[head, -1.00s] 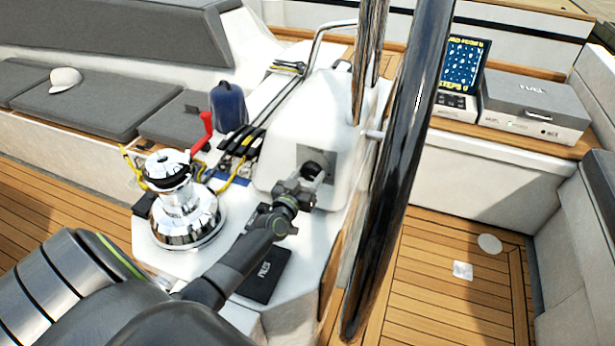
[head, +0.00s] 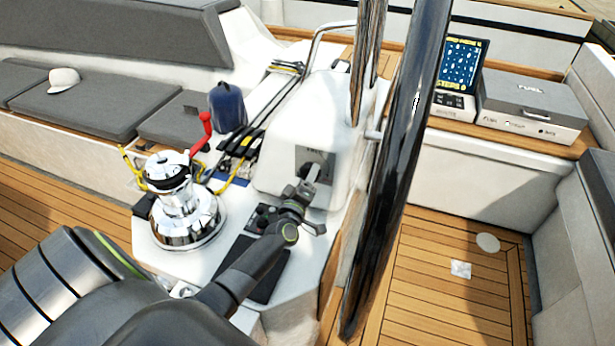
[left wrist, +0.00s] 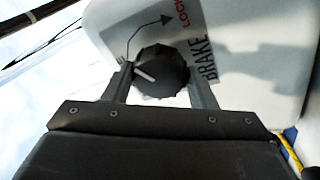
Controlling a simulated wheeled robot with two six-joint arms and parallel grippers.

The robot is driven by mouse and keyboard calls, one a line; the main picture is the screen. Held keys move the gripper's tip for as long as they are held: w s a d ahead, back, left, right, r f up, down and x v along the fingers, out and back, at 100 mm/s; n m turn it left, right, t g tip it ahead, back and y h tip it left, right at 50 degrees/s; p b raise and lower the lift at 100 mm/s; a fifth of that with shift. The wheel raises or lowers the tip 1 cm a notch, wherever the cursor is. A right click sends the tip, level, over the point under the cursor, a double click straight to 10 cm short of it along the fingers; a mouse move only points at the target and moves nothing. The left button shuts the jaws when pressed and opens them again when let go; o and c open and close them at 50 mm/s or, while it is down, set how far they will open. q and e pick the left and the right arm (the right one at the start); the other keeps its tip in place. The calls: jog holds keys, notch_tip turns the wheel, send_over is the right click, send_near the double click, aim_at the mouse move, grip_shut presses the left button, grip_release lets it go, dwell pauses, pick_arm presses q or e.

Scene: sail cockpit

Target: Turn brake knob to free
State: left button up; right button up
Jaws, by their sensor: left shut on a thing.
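The brake knob (left wrist: 160,72) is a black, ribbed round knob with a white pointer line, on the white pedestal (head: 300,115). In the left wrist view the pointer aims to the left and slightly up. The word BRAKE and a red LOCK label with an arrow are printed beside the knob; any free label is not readable. My left gripper (left wrist: 158,88) is shut on the knob, one finger on each side. In the head view my left gripper (head: 312,172) reaches the grey plate (head: 318,160) on the pedestal and hides most of the knob. My right gripper is not in view.
The large dark wheel (head: 395,180) stands close to the right of my left gripper. A chrome winch (head: 187,215) with a red handle stands to its left. A dark flat pad (head: 262,270) lies below my wrist. Wooden deck on the right is mostly clear.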

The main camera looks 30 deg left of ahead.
pick_arm(q)
jog(key=n, duration=0.4)
jog(key=n+g+y+p, duration=0.1)
jog(key=n, duration=0.3)
jog(key=n+p, duration=0.1)
jog(key=n, duration=0.3)
jog(key=shift+d+r+g+y, duration=0.1)
jog(key=shift+d+g+y, duration=0.1)
jog(key=shift+g+y, duration=0.1)
jog(key=shift+n, duration=0.3)
jog(key=o, duration=1)
jog(key=shift+c, duration=0.2)
jog(key=shift+s, duration=0.1)
jog(key=b+v, duration=0.1)
jog(key=v, duration=1.6)
jog(key=shift+d, duration=0.1)
